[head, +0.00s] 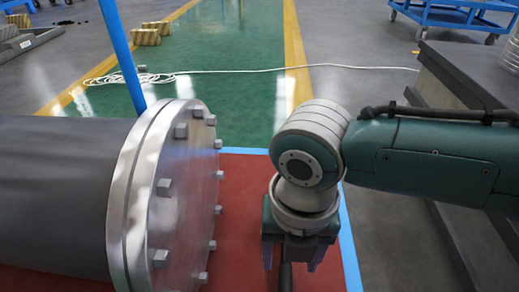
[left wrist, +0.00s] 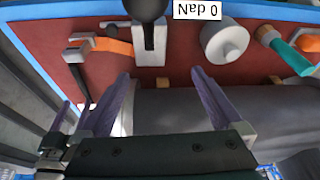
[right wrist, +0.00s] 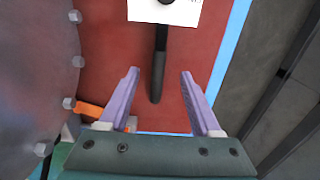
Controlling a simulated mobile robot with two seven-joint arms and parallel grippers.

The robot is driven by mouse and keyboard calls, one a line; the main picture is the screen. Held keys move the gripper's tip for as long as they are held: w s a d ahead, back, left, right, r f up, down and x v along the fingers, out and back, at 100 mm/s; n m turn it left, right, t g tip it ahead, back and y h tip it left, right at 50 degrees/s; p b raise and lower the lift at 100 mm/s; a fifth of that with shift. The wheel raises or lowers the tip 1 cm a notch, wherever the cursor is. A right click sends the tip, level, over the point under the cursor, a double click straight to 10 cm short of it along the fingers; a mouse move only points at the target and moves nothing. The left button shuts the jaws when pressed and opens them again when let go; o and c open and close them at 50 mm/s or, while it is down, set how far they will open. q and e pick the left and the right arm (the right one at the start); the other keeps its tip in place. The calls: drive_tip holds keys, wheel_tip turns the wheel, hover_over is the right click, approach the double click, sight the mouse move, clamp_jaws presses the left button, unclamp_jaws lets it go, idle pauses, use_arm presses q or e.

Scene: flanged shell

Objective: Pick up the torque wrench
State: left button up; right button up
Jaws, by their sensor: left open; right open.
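A dark bar with a black grip, which looks like the torque wrench handle (right wrist: 159,65), lies over the red mat in the right wrist view. Its upper end passes under a white card (right wrist: 170,10), so the head is hidden. My right gripper (right wrist: 160,72) is open, with its fingers on either side of the bar and apart from it. In the head view my right gripper (head: 290,262) points down, with a dark bar (head: 286,277) showing between its fingers. My left gripper (left wrist: 159,79) is open and empty in the left wrist view, over a grey cylinder (left wrist: 165,110).
The flanged shell (head: 175,190) with bolts stands left of my right gripper. The red mat (head: 240,220) has a blue border. A grey bench (head: 445,75) is at right.

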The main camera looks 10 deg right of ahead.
sight(286, 277)
drive_tip(key=shift+s+a+f+b, duration=0.1)
drive_tip(key=shift+f+b, duration=0.3)
drive_tip(key=shift+f, duration=0.45)
use_arm(q)
wheel_tip(286, 277, down, 6)
drive_tip(key=b, duration=0.4)
drive_tip(key=shift+a+r, duration=0.1)
drive_tip(key=shift+r, duration=0.15)
use_arm(e)
wheel_tip(286, 277, down, 4)
drive_tip(key=shift+f, duration=0.15)
use_arm(q)
drive_tip(key=shift+r, duration=0.15)
use_arm(e)
drive_tip(key=shift+s, duration=0.1)
drive_tip(key=shift+c, duration=0.2)
clamp_jaws()
drive_tip(key=shift+r, duration=0.2)
